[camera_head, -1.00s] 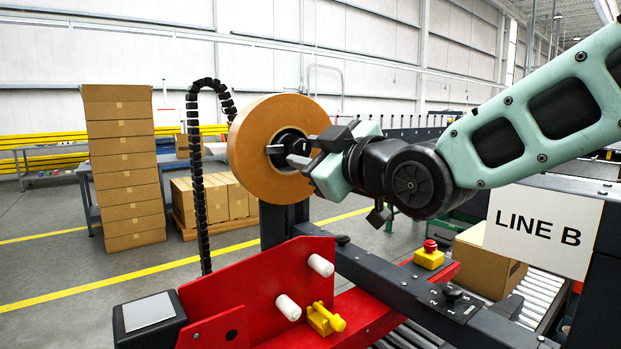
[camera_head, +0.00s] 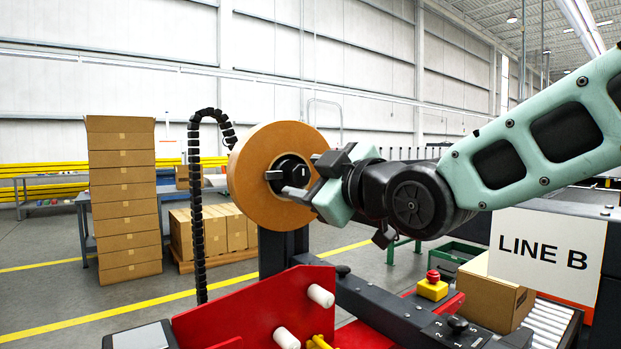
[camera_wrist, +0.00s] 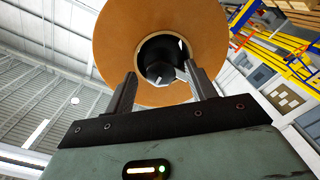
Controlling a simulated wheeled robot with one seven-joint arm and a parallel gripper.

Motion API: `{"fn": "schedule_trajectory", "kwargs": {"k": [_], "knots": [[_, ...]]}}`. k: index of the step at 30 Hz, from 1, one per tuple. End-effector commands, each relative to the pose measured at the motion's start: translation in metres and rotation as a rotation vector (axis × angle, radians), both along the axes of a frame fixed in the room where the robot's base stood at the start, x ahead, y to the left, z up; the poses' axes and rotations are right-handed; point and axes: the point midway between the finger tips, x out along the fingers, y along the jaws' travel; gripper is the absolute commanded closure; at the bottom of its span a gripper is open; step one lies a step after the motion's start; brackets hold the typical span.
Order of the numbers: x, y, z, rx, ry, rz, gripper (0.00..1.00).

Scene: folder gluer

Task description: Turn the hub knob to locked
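A roll of brown tape (camera_head: 246,180) stands upright on a black hub on a dark post. The black hub knob (camera_head: 275,175) is at the middle of the roll; it also shows inside the core in the wrist view (camera_wrist: 160,74). My gripper (camera_head: 303,176) is at the face of the roll from the right, its fingers pointing at the hub. In the wrist view its two fingers are apart, one on each side of the knob, with a visible gap. Whether a finger touches the knob I cannot tell. The lock marks on the hub are not readable.
A black cable chain (camera_head: 198,220) hangs left of the roll.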

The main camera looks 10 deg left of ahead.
Motion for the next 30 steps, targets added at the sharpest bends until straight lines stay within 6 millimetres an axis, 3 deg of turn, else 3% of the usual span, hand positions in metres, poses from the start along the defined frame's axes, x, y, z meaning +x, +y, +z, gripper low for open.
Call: {"fn": "schedule_trajectory", "kwargs": {"k": [6,11,30], "knots": [[-0.002,-0.002,-0.001,0.0,0.0,0.0,0.44],[-0.014,-0.016,-0.001,0.002,-0.001,-0.001,0.44],[-0.101,-0.112,0.001,-0.001,-0.002,-0.001,0.44]]}}
